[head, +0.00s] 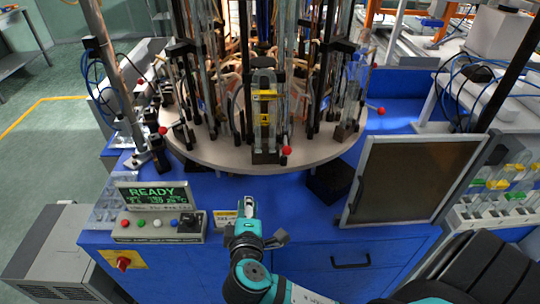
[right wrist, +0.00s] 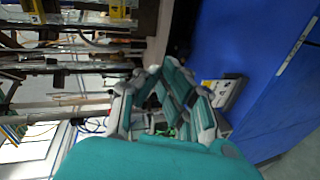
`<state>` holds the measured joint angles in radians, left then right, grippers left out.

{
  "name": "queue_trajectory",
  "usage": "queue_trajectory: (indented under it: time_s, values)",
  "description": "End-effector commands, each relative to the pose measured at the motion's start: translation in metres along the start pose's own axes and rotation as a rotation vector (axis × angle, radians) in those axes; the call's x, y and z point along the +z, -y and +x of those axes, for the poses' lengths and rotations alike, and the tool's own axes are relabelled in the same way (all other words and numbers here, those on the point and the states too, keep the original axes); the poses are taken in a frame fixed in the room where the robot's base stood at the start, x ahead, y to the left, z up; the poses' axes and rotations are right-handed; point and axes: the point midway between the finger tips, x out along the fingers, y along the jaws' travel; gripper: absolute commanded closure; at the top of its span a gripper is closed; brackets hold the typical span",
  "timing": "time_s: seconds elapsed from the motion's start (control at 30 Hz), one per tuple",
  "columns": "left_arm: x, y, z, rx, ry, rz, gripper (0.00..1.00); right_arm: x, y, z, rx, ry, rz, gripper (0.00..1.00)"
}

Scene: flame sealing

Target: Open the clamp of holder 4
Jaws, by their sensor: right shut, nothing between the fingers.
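A holder with yellow tags (head: 264,95) stands upright at the front of the round grey turntable (head: 210,151). My right gripper (head: 247,204) is below and in front of the turntable edge, apart from the holder. In the right wrist view its fingers (right wrist: 154,70) meet at the tips with nothing between them. A yellow tag (right wrist: 118,9) shows there at the top. My left gripper is not in view.
A control box (head: 158,226) reading READY stands at the left on the blue cabinet. A dark framed panel (head: 412,178) stands at the right. Other holders with red knobs (head: 163,131) ring the turntable. A small label stand (head: 224,216) is just left of my gripper.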

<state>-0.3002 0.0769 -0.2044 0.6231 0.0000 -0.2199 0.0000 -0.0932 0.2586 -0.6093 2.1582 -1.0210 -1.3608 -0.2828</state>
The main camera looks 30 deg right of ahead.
Motion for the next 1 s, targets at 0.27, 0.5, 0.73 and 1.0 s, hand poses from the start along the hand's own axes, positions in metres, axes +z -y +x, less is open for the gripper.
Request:
queue_trajectory:
  time_s: [0.27, 0.5, 0.73, 1.0]
  values:
    - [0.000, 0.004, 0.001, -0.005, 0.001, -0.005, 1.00, 0.003, -0.087, -0.039, 0.226, 0.020, 0.034, 1.00]
    - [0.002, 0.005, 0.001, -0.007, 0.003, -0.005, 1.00, 0.004, -0.091, -0.041, 0.236, 0.024, 0.036, 1.00]
    - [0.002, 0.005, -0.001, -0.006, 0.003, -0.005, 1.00, 0.004, -0.093, -0.035, 0.237, 0.023, 0.034, 1.00]
    - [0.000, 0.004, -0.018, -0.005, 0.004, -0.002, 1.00, 0.005, -0.107, 0.009, 0.240, 0.026, 0.031, 1.00]
